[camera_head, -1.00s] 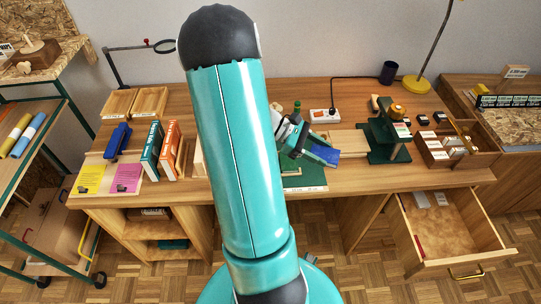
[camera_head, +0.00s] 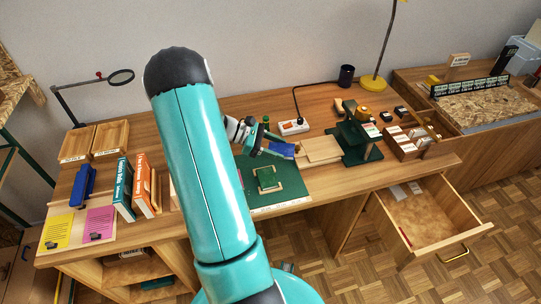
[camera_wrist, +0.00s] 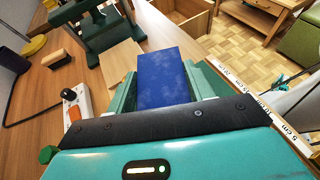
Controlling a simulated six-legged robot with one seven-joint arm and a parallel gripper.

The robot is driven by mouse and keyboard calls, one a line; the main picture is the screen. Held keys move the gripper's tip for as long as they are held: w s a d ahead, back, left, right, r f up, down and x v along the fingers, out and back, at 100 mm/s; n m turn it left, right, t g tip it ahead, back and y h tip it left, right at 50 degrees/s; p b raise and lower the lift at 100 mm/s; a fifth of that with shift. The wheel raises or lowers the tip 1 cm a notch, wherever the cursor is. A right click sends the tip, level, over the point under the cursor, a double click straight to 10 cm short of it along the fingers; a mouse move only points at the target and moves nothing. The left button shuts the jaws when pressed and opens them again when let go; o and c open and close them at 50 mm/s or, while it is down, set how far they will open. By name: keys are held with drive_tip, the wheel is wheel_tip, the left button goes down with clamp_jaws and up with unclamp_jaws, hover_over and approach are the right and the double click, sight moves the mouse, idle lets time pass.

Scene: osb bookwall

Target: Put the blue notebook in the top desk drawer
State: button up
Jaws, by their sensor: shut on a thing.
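The blue notebook (camera_head: 281,149) is held above the desk by my gripper (camera_head: 268,146), which is shut on it. In the wrist view the notebook (camera_wrist: 164,76) lies between the two green fingers and sticks out beyond them. The desk drawer (camera_head: 428,220) at the right stands pulled open, with its yellow handle at the front. Small pale items and a red item lie inside it. Part of the open drawer (camera_wrist: 190,22) also shows at the top of the wrist view. My arm hides the middle left of the desk.
A green press-like stand (camera_head: 354,141) and a pale board (camera_head: 318,150) are right of my gripper. A white power strip (camera_head: 293,127) with a black cord lies behind. A green mat (camera_head: 285,191) with a small wooden frame lies below. A card box (camera_head: 408,142) stands near the right edge.

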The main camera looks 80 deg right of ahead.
sight(273, 148)
drive_tip(key=d+f, duration=0.1)
drive_tip(key=f, duration=0.1)
drive_tip(key=w+d+f, duration=0.1)
drive_tip(key=d+f, duration=0.1)
drive_tip(key=w+d+f, duration=0.1)
drive_tip(key=d+f, duration=0.1)
drive_tip(key=shift+w+f, duration=0.1)
drive_tip(key=shift+f, duration=1.5)
drive_tip(key=shift+f, duration=0.15)
drive_tip(key=o, duration=0.7)
